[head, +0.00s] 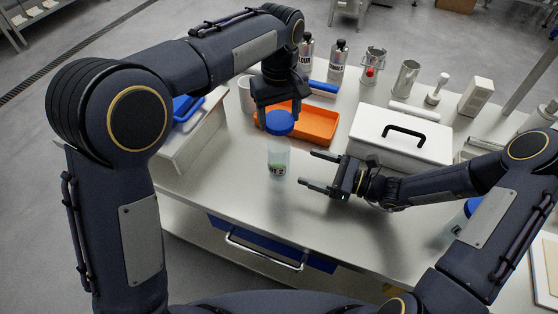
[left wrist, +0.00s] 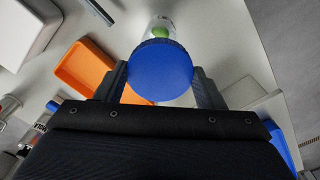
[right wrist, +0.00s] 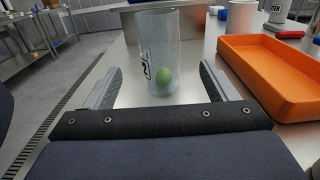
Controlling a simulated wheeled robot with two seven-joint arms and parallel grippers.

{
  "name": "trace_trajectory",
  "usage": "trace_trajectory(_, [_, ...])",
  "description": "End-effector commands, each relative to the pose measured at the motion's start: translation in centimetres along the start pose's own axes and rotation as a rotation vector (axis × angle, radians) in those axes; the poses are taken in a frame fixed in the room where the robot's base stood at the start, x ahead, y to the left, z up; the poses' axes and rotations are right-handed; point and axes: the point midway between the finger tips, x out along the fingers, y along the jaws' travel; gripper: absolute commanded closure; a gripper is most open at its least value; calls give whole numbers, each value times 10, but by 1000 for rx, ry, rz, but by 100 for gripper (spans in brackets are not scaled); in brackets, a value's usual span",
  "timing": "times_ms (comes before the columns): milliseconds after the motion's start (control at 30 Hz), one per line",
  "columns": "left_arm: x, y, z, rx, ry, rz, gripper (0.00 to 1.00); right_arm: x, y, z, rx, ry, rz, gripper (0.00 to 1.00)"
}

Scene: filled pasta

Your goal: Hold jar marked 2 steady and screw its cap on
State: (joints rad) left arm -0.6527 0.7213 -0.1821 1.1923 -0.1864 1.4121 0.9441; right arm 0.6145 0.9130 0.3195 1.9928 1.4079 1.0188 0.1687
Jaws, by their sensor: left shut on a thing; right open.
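The jar marked 2 (head: 279,160) stands upright on the table, clear-walled, with a green filled piece inside. It also shows in the right wrist view (right wrist: 160,45), its rim uncapped there. My left gripper (left wrist: 160,75) is shut on the blue cap (left wrist: 160,70), above the jar. In the head view the cap (head: 280,123) overlaps the jar's top, its gap hard to judge. My right gripper (head: 306,169) is open at the jar's right side. In the right wrist view its fingers (right wrist: 165,92) flank the jar without visible contact.
An orange tray (head: 318,124) lies behind the jar. A white lidded box (head: 400,136) with a black handle stands right, close to my right gripper. Bottles and metal containers line the back. Another blue-capped jar (head: 472,207) is partly hidden by my right arm. The table front is clear.

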Motion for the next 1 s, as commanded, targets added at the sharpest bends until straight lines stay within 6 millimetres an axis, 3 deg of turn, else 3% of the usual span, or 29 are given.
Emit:
trace_trajectory(167, [0,0,0,0,0,0,62,14,0,0,-1,-1,2,21])
trace_trajectory(633, [0,0,0,0,0,0,62,99,1,0,-1,-1,3,21])
trace_trajectory(800, [0,0,0,0,0,0,62,115,1,0,-1,0,2,21])
trace_trajectory(1000, [0,0,0,0,0,0,62,120,0,0,-2,0,0,21])
